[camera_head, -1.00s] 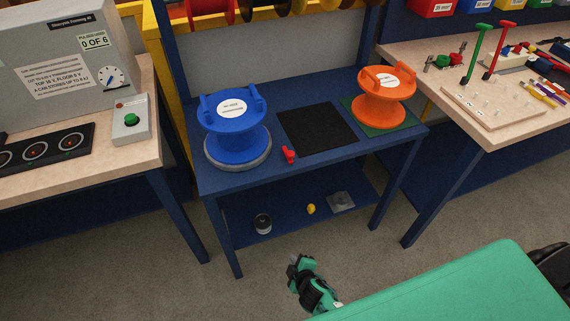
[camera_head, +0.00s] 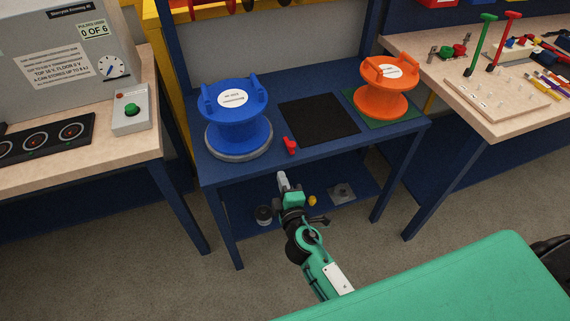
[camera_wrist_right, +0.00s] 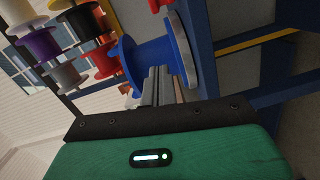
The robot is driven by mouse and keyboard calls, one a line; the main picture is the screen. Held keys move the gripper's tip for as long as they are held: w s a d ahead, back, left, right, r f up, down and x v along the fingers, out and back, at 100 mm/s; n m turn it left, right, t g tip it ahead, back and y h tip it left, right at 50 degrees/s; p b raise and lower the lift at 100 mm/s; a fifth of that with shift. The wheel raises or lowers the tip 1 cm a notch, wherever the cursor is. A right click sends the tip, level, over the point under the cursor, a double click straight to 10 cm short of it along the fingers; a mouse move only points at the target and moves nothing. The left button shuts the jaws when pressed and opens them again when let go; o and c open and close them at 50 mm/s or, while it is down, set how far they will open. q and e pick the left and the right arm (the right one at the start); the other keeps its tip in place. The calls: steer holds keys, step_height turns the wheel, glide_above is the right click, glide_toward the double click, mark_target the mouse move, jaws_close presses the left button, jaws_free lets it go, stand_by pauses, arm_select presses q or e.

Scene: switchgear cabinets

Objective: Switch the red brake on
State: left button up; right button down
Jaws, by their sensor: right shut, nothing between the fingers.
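The red brake (camera_head: 290,145) is a small red lever at the front edge of the blue table (camera_head: 335,153), between a blue spool (camera_head: 237,115) and a black mat. My right gripper (camera_head: 282,178) is in front of the table edge, below and slightly left of the red brake, and apart from it. In the right wrist view my right gripper's fingers (camera_wrist_right: 158,86) are together and empty, with the blue spool (camera_wrist_right: 150,60) behind them. The red brake cannot be made out in the right wrist view. My left gripper does not show.
The blue spool stands on a grey round base (camera_head: 240,153). The black mat (camera_head: 319,119) lies flat, and an orange spool (camera_head: 386,95) stands on a green mat at right. A lower shelf (camera_head: 245,225) holds a few small items. Wooden benches flank the table.

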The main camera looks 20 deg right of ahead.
steer(key=shift+w+d+f+p, duration=0.2)
steer(key=shift+w+d+p, duration=0.4)
steer(key=shift+w, duration=1.1)
steer(key=shift+w+d+f+p, duration=0.25)
steer(key=shift+w+d, duration=0.6)
steer(key=shift+w, duration=0.9)
steer(key=shift+w+d+f+p, duration=0.15)
steer(key=shift+w+d+p, duration=0.45)
steer(key=shift+w, duration=1.1)
steer(key=shift+d, duration=0.2)
steer(key=shift+s+d+n+y, duration=0.1)
steer(key=shift+d+n+y, duration=0.2)
steer(key=shift+y, duration=0.4)
